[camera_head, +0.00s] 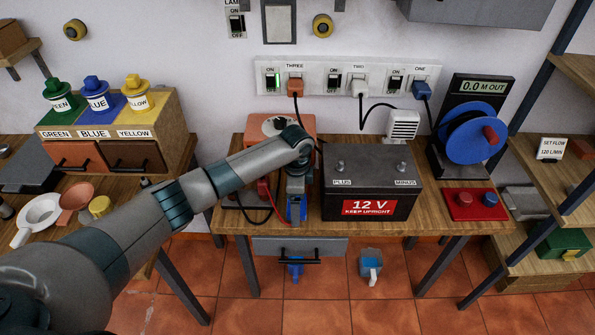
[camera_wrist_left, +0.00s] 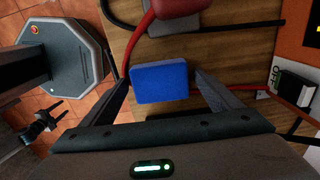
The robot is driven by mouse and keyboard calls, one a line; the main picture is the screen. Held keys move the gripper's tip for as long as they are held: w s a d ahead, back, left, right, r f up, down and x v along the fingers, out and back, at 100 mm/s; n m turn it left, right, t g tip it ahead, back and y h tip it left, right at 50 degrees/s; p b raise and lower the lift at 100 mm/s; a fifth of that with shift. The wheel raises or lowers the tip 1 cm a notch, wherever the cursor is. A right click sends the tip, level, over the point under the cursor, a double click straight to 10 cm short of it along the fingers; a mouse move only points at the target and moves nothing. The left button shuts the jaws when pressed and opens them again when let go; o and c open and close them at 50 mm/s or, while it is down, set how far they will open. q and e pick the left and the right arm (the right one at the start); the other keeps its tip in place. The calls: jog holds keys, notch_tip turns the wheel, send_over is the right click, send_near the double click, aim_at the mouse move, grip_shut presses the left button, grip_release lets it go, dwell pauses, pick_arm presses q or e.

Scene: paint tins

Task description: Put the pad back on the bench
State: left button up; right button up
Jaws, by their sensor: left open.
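The pad, a small blue block (camera_wrist_left: 160,83), lies between the fingertips of my left gripper (camera_wrist_left: 161,82) in the left wrist view. The gripper is open, with one finger on either side of the pad. The pad appears to rest on the wooden bench (camera_wrist_left: 118,40); contact beneath it is hidden. In the head view my left gripper (camera_head: 296,212) points down at the bench's front edge (camera_head: 400,228), left of the black battery, with blue showing between its fingers. A small dark two-pronged shape in the left wrist view may be my right gripper (camera_wrist_left: 50,116); its jaws are unclear.
The 12 V battery (camera_head: 368,186) stands close right of my left gripper. Red and black cables and an orange unit (camera_head: 272,126) are behind it. A drawer (camera_head: 300,247) hangs below the bench. A red panel with knobs (camera_head: 475,204) sits at the right.

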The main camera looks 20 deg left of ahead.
pick_arm(q)
jog(key=r+b, duration=0.2)
jog(key=r, duration=0.2)
jog(key=shift+d, duration=0.2)
notch_tip(320, 180, up, 13)
jog(key=b, duration=0.3)
jog(key=shift+b, duration=0.3)
jog(key=shift+r, duration=0.1)
jog(key=shift+s, duration=0.1)
